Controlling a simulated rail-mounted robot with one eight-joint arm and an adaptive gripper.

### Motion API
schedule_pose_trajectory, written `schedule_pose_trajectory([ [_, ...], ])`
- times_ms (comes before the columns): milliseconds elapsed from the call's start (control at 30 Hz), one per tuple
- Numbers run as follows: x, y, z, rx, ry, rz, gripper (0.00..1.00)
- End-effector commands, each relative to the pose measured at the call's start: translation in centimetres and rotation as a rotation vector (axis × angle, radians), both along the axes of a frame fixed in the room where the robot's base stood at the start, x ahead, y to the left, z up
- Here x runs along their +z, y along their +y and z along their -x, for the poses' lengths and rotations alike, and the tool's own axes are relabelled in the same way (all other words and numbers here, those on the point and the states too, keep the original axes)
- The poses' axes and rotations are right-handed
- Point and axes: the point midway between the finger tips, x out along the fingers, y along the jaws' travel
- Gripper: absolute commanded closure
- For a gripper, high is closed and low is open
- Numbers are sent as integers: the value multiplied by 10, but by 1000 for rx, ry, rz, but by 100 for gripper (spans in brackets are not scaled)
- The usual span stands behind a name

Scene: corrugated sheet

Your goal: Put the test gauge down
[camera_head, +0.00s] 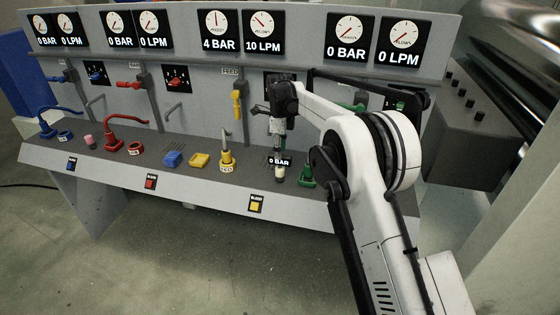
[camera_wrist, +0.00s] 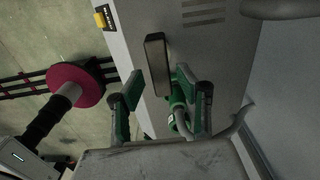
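The test gauge, with a small black "0 BAR" display (camera_head: 280,161) and a pale cylindrical body (camera_head: 280,174), appears upright at the bench top, left of the green fitting. I cannot tell whether its base touches the bench. My gripper (camera_head: 278,143) is directly above it, pointing down. In the wrist view my gripper (camera_wrist: 165,102) has its two green-padded fingers well apart. A dark rectangular block (camera_wrist: 157,65), probably the display seen from above, lies between and beyond them, touching neither finger visibly. A green fitting (camera_wrist: 180,92) shows close to the right finger.
The green fitting (camera_head: 306,176) stands close on the right. The panel (camera_head: 200,80) rises behind.

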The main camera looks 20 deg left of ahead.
Motion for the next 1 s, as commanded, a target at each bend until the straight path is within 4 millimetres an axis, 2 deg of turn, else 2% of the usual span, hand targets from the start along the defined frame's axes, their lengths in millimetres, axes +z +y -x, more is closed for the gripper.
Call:
schedule_pose_trajectory([
  [100, 24, 0, 0, 0, 0, 0, 66],
  [300, 53, 0, 0, 0, 0, 0, 66],
  [500, 64, 0, 0, 0, 0, 0, 66],
  [767, 66, -2, 0, 2, -1, -1, 66],
  [867, 76, -11, -1, 22, -9, -6, 66],
  [1000, 107, -41, -1, 92, -35, -19, 66],
])
